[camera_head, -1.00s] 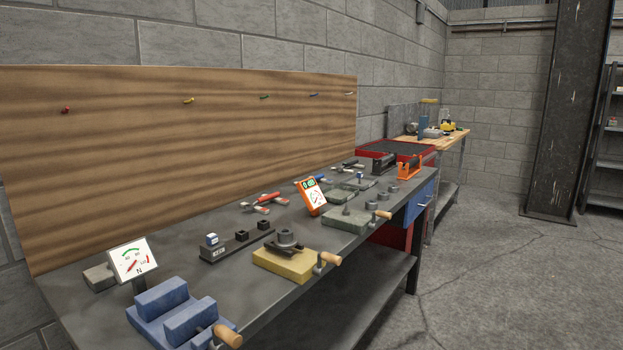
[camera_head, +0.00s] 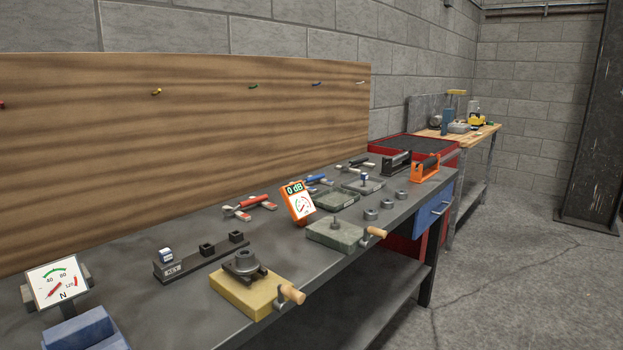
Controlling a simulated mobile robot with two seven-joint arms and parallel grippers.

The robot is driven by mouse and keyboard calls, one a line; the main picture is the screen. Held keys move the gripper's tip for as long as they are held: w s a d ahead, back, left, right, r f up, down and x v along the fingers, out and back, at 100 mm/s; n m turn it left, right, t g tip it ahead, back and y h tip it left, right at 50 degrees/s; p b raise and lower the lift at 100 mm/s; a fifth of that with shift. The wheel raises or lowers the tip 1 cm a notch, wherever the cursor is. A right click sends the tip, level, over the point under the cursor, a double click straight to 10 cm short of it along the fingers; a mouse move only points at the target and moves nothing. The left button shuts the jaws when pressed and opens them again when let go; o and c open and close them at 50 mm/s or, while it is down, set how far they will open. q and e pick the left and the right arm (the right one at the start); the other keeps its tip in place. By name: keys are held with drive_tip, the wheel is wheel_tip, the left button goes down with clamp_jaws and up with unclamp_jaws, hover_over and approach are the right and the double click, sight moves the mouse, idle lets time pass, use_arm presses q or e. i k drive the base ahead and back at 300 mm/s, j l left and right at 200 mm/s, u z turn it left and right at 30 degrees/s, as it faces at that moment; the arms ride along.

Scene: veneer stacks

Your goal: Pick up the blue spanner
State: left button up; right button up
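A blue-handled tool, which looks like the blue spanner (camera_head: 317,180), lies on the dark workbench (camera_head: 205,222) near the back edge by the wooden board. Neither of my grippers shows in the head view.
A black KEY rack (camera_head: 204,259) stands behind. Concrete floor (camera_head: 510,270) at the right is clear.

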sight(321, 177)
drive_tip(key=i+l, duration=0.15)
drive_tip(key=i+l+u, duration=0.1)
drive_tip(key=l, duration=0.2)
drive_tip(key=i+u, duration=0.1)
drive_tip(key=u, duration=0.5)
drive_tip(key=l+u, duration=0.8)
drive_tip(key=u, duration=0.15)
drive_tip(key=l+u, duration=0.2)
drive_tip(key=l, duration=0.25)
drive_tip(key=k+l+u, duration=0.2)
drive_tip(key=l, duration=0.25)
drive_tip(key=k+l, duration=0.1)
drive_tip(key=l, duration=0.35)
drive_tip(key=k+l+u, duration=0.15)
drive_tip(key=l, duration=0.3)
drive_tip(key=i, duration=0.05)
